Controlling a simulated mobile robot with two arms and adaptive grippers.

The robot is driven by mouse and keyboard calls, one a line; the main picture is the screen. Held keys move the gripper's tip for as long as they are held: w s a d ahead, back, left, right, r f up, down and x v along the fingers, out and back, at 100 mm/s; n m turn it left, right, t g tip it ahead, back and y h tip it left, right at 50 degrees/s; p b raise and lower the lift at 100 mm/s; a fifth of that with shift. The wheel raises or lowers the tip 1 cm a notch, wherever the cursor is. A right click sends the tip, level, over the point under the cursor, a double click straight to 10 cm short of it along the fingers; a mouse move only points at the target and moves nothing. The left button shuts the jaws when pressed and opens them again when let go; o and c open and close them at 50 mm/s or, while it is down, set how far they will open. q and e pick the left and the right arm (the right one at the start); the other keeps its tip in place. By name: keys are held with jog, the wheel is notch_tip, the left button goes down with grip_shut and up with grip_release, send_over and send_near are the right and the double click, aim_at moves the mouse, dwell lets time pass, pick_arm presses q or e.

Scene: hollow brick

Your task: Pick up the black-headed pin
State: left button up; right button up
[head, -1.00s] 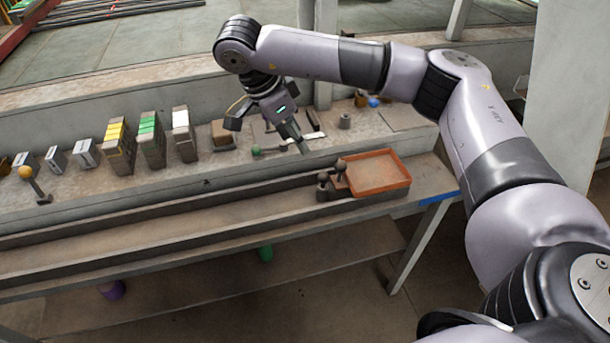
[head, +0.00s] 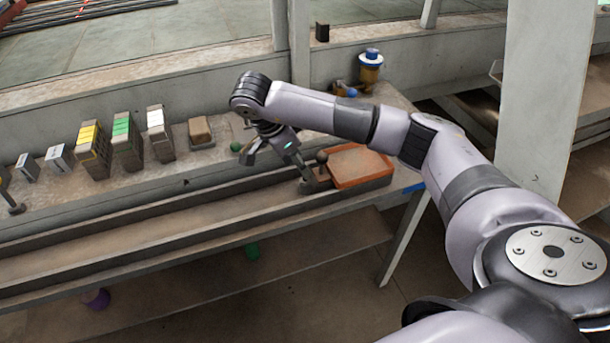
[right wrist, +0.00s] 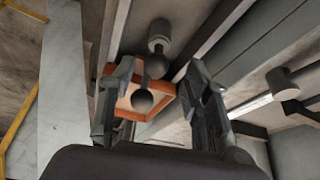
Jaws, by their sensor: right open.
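A dark, black-looking ball head (head: 321,157) shows beside the orange tray (head: 388,178) in the head view, just beyond my right gripper (head: 279,168). My right gripper is open, with one finger close to this ball. In the right wrist view, a dark ball head (right wrist: 142,101) lies between the open fingers of the gripper (right wrist: 160,65), with nothing gripped. A second dark ball (right wrist: 156,67) shows just above it. I cannot tell which ball matches the one in the head view. The pins' shafts are mostly hidden. My left gripper is out of view.
A long trough (head: 150,232) runs along the bench front. Behind it stand yellow (head: 93,150), green (head: 127,142) and white-marked blocks (head: 160,134), and a brown block (head: 200,131). A green ball (head: 236,147) is near the gripper. A blue-topped yellow container (head: 371,66) stands behind.

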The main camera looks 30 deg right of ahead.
jog(key=p+x, duration=0.1)
jog(key=x, duration=0.3)
jog(key=shift+s+f, duration=0.15)
jog(key=shift+f, duration=0.1)
grip_shut()
dwell(0.4)
